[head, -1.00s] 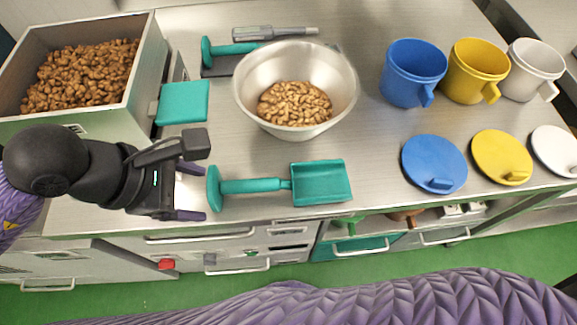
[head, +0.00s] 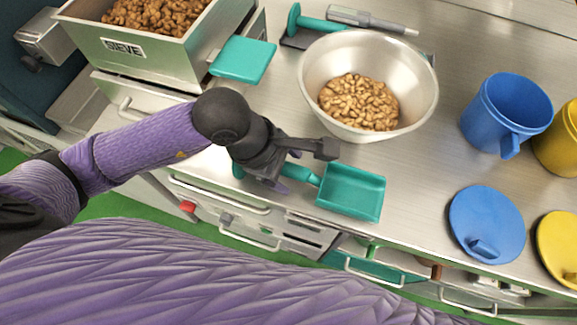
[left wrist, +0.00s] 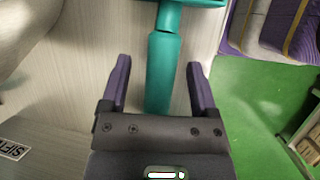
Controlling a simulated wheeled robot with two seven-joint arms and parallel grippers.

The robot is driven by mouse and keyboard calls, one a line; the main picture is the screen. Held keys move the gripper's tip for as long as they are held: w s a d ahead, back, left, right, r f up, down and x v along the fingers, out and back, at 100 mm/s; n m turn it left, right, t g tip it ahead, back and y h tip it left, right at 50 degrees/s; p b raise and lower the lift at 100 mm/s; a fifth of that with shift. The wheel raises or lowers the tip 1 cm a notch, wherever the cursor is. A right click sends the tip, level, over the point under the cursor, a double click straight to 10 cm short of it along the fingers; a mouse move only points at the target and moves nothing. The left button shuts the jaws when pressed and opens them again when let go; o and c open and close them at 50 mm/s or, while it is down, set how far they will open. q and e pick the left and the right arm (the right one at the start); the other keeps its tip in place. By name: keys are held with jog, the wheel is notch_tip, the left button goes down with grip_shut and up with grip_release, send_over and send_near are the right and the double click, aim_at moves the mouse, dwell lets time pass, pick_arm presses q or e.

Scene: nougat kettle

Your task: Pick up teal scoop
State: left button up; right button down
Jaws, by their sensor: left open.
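The teal scoop (head: 351,192) lies on the steel counter near its front edge, its pan to the right and its handle to the left. My left gripper (head: 287,174) is over the handle and hides part of it in the head view. In the left wrist view the teal handle (left wrist: 163,75) runs between the two purple fingers of the open gripper (left wrist: 159,68), with a gap visible on both sides. I cannot tell how deep the fingers reach around it. My right gripper is not in view.
A steel bowl of nuts (head: 317,82) stands just behind the scoop. A bin labelled SIEVE (head: 165,53) with nuts and a teal flap (head: 243,60) are at the back left. A blue mug (head: 503,112) and blue lid (head: 487,226) stand right. The counter's front edge is close.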

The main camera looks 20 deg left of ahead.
pick_arm(q)
jog(key=c, duration=0.8)
jog(key=shift+c, duration=1.1)
grip_shut()
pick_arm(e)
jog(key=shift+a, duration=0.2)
pick_arm(q)
jog(key=shift+r, duration=0.1)
